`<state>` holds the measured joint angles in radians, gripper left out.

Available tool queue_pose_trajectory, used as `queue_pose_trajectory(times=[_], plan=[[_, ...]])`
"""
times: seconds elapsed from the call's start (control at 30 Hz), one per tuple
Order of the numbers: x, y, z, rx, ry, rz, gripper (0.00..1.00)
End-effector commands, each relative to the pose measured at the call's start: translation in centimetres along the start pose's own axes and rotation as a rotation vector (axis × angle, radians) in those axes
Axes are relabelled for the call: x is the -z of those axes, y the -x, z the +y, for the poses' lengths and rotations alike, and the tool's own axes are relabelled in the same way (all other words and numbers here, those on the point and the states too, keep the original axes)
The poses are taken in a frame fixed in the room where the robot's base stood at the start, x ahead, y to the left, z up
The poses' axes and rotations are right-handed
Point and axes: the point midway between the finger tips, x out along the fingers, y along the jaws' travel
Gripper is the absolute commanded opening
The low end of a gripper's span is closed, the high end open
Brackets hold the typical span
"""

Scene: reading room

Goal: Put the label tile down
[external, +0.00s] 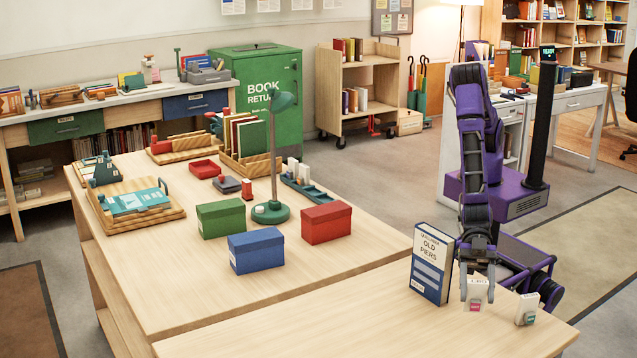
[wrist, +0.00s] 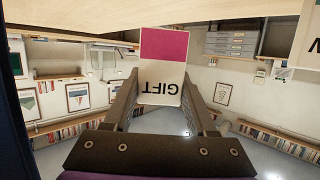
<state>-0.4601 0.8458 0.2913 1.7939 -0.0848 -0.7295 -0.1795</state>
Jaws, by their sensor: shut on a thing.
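The label tile (wrist: 163,72) is cream with a pink band and the word GIFT, upside down in the wrist view. My gripper (wrist: 160,90) is shut on it, one finger on each side. In the external view my gripper (external: 477,296) points down at the right part of the near table, with the tile (external: 475,307) between its fingers, pink end lowest. The pink end is close to the tabletop; I cannot tell whether it touches.
A blue OLD PIERS book (external: 431,265) stands upright just left of my gripper. A second pale tile (external: 526,309) with a green band stands to the right. The near table (external: 330,325) is clear in front and left. Blue (external: 256,251) and red (external: 326,223) boxes stand farther back.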

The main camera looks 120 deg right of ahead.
Motion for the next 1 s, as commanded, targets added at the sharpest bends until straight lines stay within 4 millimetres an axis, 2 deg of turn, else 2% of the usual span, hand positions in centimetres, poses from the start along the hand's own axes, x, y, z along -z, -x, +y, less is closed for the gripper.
queue_pose_trajectory(times=[0.23,0.43,0.87,0.9,0.97,1.0], plan=[[-1.9,-0.6,0.0,0.001,0.0,-0.001,0.01],[-4.6,-1.4,0.0,0.0,0.0,-0.001,0.01],[-5.2,-1.6,0.0,0.0,0.001,0.001,0.01],[-5.1,-1.6,0.0,0.0,0.0,0.001,0.6],[-5.0,-1.6,0.0,0.0,0.0,0.0,0.69],[-5.1,-1.6,0.0,0.0,0.0,0.0,0.69]])
